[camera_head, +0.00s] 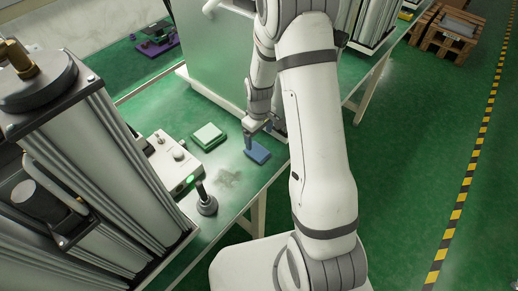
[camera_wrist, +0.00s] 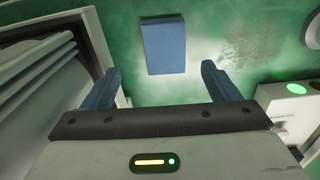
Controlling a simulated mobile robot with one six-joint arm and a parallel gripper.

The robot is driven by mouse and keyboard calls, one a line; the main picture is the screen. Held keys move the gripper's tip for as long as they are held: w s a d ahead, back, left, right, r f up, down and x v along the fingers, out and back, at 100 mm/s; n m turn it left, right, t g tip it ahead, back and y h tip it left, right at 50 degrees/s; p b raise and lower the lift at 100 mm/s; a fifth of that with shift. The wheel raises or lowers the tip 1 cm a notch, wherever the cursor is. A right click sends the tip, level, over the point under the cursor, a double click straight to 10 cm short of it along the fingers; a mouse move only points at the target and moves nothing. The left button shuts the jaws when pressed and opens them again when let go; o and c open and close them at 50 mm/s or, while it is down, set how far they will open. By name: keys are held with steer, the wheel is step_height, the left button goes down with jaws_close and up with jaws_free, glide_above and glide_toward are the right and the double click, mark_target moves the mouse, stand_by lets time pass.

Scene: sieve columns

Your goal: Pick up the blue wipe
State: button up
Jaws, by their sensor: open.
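The blue wipe (camera_head: 257,152) is a flat blue block lying on the green table top, near the table's edge in the head view. In the wrist view the blue wipe (camera_wrist: 163,46) lies ahead of my fingertips, centred slightly left between them. My gripper (camera_head: 259,130) is just above and behind the wipe in the head view. In the wrist view my gripper (camera_wrist: 157,84) has its two blue-grey fingers wide apart with nothing between them. The fingers do not appear to touch the wipe.
A white control box (camera_head: 172,160) and a black knobbed stand (camera_head: 206,203) are nearer. A sieve column (camera_head: 110,150) stands at the left. Worn table surface (camera_head: 229,180) in front of the wipe is clear.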

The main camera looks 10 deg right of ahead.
mark_target(257, 151)
steer(key=shift+a+f+p, duration=0.2)
steer(key=shift+f+p, duration=0.3)
steer(key=shift+f, duration=1.45)
steer(key=shift+a+f+p, duration=0.2)
steer(key=shift+f+p, duration=0.25)
steer(key=shift+f, duration=1.45)
steer(key=c, duration=1.1)
